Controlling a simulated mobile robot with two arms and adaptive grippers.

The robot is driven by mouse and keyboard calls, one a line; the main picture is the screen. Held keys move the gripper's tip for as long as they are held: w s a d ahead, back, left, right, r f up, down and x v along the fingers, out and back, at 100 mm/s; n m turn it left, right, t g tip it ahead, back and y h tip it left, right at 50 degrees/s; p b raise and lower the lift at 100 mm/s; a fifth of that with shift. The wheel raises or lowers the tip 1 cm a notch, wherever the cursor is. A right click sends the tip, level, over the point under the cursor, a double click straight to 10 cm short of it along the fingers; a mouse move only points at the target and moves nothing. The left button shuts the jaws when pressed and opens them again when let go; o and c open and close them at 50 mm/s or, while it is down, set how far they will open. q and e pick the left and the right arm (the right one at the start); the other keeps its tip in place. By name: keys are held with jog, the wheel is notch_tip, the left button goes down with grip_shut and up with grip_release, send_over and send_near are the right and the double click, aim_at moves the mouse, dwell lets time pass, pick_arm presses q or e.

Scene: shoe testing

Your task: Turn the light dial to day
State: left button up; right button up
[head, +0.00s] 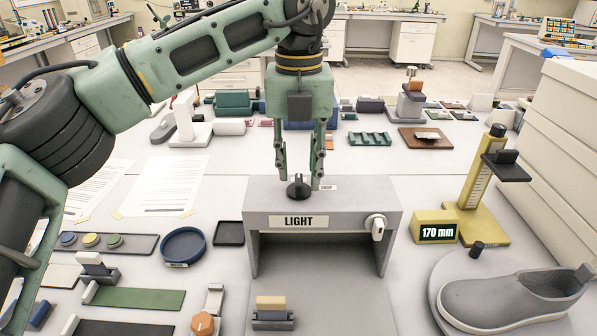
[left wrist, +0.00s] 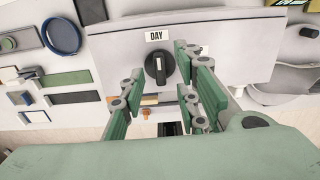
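The light dial (head: 298,188) is a black knob on top of the grey light box (head: 350,196), whose front is marked LIGHT. The dial shows from above in the left wrist view (left wrist: 159,70), with a white line on it and a DAY label (left wrist: 157,35) beside it. A second small label (left wrist: 204,50) is partly hidden behind a finger. My left gripper (head: 299,176) is open above the box. Its fingers stand on either side of the dial, with gaps and no visible contact. My right gripper is not in view.
A white knob (head: 377,226) is on the box's front right. A yellow height gauge (head: 478,190) and a grey shoe (head: 515,297) stand to the right. A blue dish (head: 183,246) and small trays lie left. Several test devices line the table behind.

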aim_at(299, 179)
pick_arm(q)
notch_tip(299, 179, up, 10)
dwell(0.3)
